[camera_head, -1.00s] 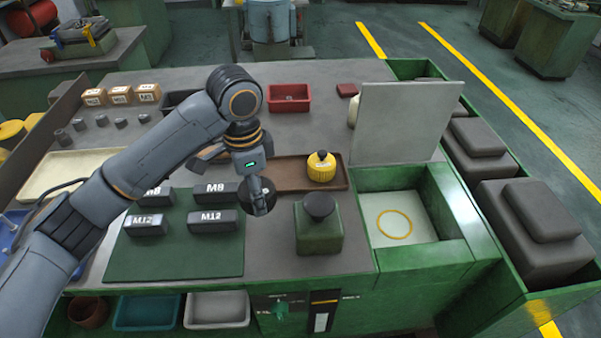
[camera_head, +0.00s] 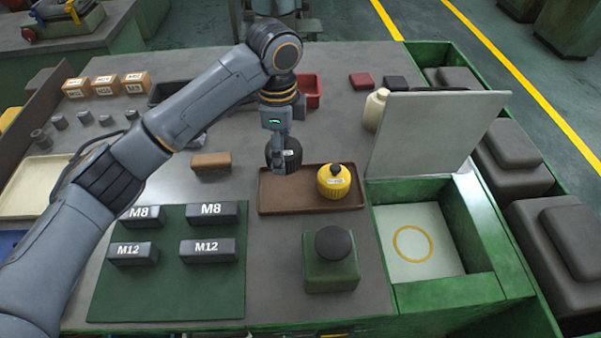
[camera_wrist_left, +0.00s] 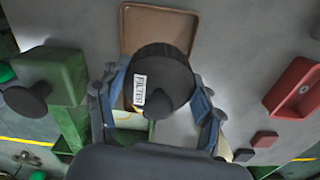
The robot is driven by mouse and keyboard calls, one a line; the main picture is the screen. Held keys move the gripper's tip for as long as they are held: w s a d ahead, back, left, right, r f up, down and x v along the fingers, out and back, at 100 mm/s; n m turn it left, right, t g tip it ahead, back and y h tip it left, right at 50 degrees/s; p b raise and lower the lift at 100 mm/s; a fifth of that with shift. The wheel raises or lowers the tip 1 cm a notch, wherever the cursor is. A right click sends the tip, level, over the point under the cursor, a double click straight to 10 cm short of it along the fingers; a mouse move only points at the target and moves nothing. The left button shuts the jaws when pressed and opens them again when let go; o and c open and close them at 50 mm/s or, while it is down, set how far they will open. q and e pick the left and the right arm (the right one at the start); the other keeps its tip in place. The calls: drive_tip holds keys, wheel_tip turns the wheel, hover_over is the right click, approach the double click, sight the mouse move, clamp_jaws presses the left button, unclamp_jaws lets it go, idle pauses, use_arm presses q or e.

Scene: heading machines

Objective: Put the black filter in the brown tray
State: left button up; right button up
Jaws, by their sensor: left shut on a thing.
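The black filter (camera_head: 291,155) is a dark ribbed cylinder with a white label. My left gripper (camera_head: 282,160) is shut on it and holds it over the back left part of the brown tray (camera_head: 290,203). In the left wrist view, the black filter (camera_wrist_left: 160,85) with its FILTER label sits between the two fingers, and the brown tray (camera_wrist_left: 190,16) shows beyond it. Whether the filter touches the tray cannot be told. A yellow filter (camera_head: 333,182) stands in the tray's right part. My right gripper is in neither view.
A green block with a black knob (camera_head: 331,275) stands in front of the tray. A grey upright panel (camera_head: 425,135) and a cream bottle (camera_head: 376,110) are to the right. A brown block (camera_head: 211,162) lies left, a red bin (camera_head: 312,92) behind. Labelled dark blocks sit on a green mat (camera_head: 170,285).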

use_arm(q)
drive_tip(key=f, duration=0.3)
drive_tip(key=f+p, duration=0.1)
drive_tip(key=f, duration=0.1)
drive_tip(key=shift+s, duration=0.3)
drive_tip(key=shift+f, duration=0.3)
drive_tip(key=shift+f+p, duration=0.3)
drive_tip(key=shift+f, duration=1.4)
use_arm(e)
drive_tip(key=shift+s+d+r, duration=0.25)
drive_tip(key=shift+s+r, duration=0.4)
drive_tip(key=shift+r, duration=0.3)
use_arm(q)
drive_tip(key=shift+f, duration=0.1)
drive_tip(key=o, duration=1.2)
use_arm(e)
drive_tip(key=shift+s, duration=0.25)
